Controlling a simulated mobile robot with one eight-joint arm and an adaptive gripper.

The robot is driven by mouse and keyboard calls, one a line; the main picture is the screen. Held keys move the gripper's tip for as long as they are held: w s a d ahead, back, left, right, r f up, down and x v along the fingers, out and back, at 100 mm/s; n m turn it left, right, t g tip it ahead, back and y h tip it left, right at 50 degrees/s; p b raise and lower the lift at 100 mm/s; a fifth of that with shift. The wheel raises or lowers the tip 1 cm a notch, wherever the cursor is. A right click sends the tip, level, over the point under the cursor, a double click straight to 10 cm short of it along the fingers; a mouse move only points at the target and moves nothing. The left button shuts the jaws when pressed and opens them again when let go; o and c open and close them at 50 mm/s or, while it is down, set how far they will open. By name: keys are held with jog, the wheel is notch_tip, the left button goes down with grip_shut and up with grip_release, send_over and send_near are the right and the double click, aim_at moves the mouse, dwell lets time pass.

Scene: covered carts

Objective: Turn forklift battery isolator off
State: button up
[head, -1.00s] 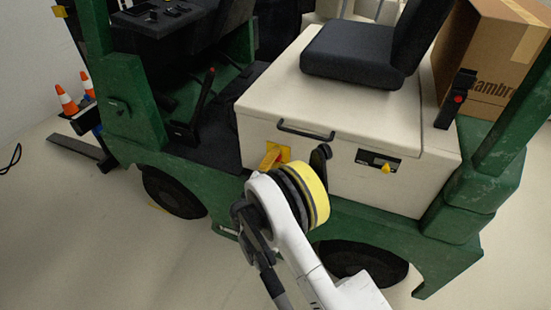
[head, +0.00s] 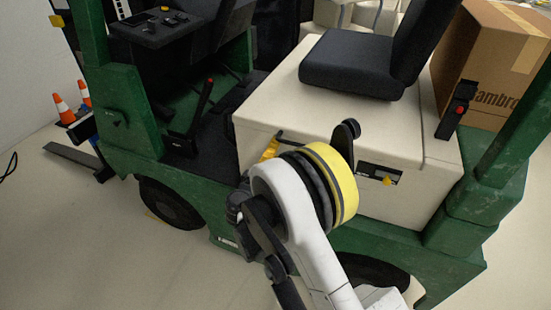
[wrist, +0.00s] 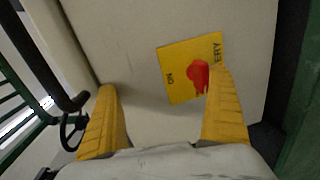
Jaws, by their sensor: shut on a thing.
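The battery isolator is a red knob (wrist: 197,77) on a yellow label plate (wrist: 178,88), fixed to the forklift's cream side panel (wrist: 150,28). The plate's lettering includes "ON". My gripper (wrist: 162,98) has two yellow fingers standing wide apart in front of the panel in the wrist view. The right fingertip overlaps the knob's lower right edge; I cannot tell whether it touches. In the head view my wrist hides the knob and most of the gripper; a yellow finger (head: 270,148) shows.
The cream battery cover (head: 290,95) carries a black seat (head: 352,65). A black bar handle (wrist: 62,95) is at left in the wrist view. A cardboard box (head: 490,65) stands behind.

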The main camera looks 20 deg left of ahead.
jog(key=shift+s+a+r, duration=0.1)
jog(key=shift+s+r, duration=0.1)
jog(key=shift+r, duration=0.45)
jog(key=shift+s+f, duration=0.1)
jog(key=s, duration=0.1)
jog(key=s+r, duration=0.1)
jog(key=s, duration=0.1)
jog(key=shift+s+d+r, duration=0.1)
jog(key=shift+s+d, duration=0.1)
jog(key=c, duration=1)
jog(key=shift+o, duration=0.2)
jog(key=s, duration=0.9)
jog(key=shift+s+a+f, duration=0.2)
jog(key=shift+a+f, duration=0.1)
jog(key=shift+f, duration=0.15)
